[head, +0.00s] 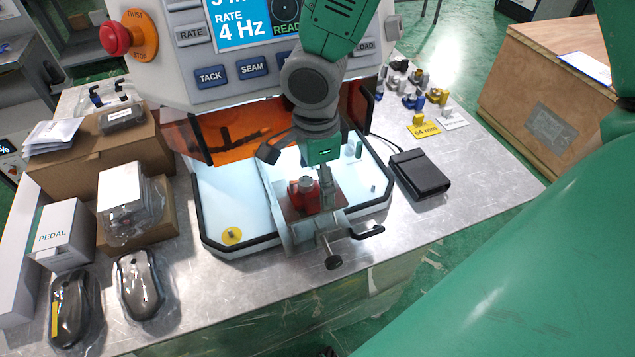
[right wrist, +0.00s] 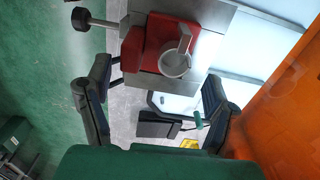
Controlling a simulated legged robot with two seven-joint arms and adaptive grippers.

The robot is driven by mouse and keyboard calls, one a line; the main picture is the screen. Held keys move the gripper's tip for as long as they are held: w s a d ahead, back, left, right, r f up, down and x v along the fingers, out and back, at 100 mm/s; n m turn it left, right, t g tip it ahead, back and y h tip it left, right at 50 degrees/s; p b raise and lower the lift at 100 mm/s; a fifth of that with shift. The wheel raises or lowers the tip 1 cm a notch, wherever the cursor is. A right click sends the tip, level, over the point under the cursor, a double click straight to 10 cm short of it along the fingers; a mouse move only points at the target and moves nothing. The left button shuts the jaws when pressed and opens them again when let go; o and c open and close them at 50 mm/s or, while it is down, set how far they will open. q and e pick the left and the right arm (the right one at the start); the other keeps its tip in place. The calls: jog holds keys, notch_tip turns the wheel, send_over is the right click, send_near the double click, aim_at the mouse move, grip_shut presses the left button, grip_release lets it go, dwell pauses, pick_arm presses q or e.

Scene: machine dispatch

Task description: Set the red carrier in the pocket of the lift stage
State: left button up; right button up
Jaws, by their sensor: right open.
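The red carrier (head: 304,193) sits on the grey metal plate of the lift stage (head: 297,238), at the front of the lit white tray. It bears a round grey part on top. In the right wrist view the red carrier (right wrist: 142,52) lies just beyond the fingertips, on the grey plate (right wrist: 213,15). I cannot tell whether it is fully seated in the pocket, as its underside is hidden. My right gripper (head: 300,172) is open just above the carrier; its spread fingers also show in the right wrist view (right wrist: 158,75), with nothing between them. My left gripper is not in view.
The lift stage's black knob (head: 333,262) and handle (head: 367,233) stick out in front. A machine panel (head: 250,70) and orange guard (head: 240,130) stand behind. A black pedal (head: 420,173) lies to the right, boxes (head: 62,235) and wrapped mice (head: 138,284) to the left.

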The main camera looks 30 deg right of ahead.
aim_at(311, 185)
jog(key=r, duration=0.6)
jog(key=a+r, duration=0.1)
jog(key=r, duration=0.1)
jog(key=shift+a+r, duration=0.1)
jog(key=shift+r, duration=0.3)
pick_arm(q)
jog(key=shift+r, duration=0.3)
pick_arm(e)
jog(key=shift+d+r, duration=0.5)
jog(key=shift+d, duration=0.1)
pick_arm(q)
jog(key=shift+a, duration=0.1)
pick_arm(e)
jog(key=shift+a, duration=0.1)
